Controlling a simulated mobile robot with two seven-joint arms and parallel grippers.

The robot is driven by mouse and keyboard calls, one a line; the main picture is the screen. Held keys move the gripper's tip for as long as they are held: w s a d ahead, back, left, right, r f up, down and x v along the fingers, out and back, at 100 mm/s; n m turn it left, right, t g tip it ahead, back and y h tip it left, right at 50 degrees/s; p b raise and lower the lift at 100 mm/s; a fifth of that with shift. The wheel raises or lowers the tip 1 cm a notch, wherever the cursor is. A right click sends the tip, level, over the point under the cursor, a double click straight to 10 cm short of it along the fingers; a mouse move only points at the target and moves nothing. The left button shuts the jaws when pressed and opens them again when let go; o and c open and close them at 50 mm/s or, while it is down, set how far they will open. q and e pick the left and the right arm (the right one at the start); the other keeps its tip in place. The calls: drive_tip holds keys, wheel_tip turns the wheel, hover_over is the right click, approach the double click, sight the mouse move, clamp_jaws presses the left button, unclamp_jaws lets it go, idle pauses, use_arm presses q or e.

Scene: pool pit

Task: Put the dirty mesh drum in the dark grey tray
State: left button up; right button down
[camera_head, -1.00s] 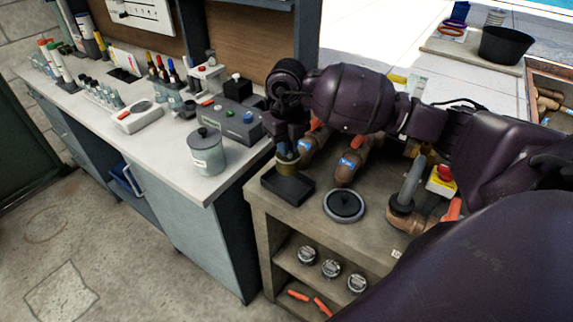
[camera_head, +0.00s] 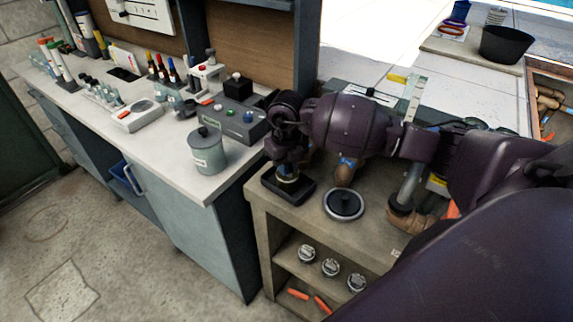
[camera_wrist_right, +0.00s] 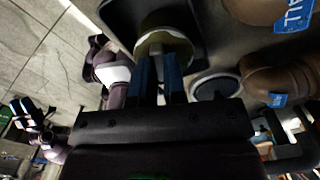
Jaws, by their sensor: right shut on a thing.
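The dirty mesh drum (camera_head: 288,178) shows as a small olive band below my right gripper (camera_head: 287,168), which hides most of it. In the right wrist view the drum (camera_wrist_right: 163,43) is a pale, yellowish round thing between the tips of the blue fingers, and the right gripper (camera_wrist_right: 159,72) is shut on it. The dark grey tray (camera_head: 300,194) lies on the shelf unit's top directly under the drum; its dark wall (camera_wrist_right: 198,22) also shows behind the drum. I cannot tell whether the drum touches the tray floor. My left gripper (camera_wrist_right: 30,106) seems to show small at the left; its opening is unclear.
A round black-and-grey disc (camera_head: 344,204) lies just right of the tray. Brown pipe fittings (camera_head: 345,172) stand behind it. The bench with a grey lidded pot (camera_head: 207,152) and a control box (camera_head: 240,117) is to the left.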

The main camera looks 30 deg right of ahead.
drive_tip(key=c, duration=1.2)
unclamp_jaws()
drive_tip(key=shift+f, duration=0.1)
drive_tip(key=shift+r, duration=0.6)
wheel_tip(320, 180, up, 11)
drive_tip(key=shift+r+b, duration=0.1)
drive_tip(key=shift+b, duration=0.25)
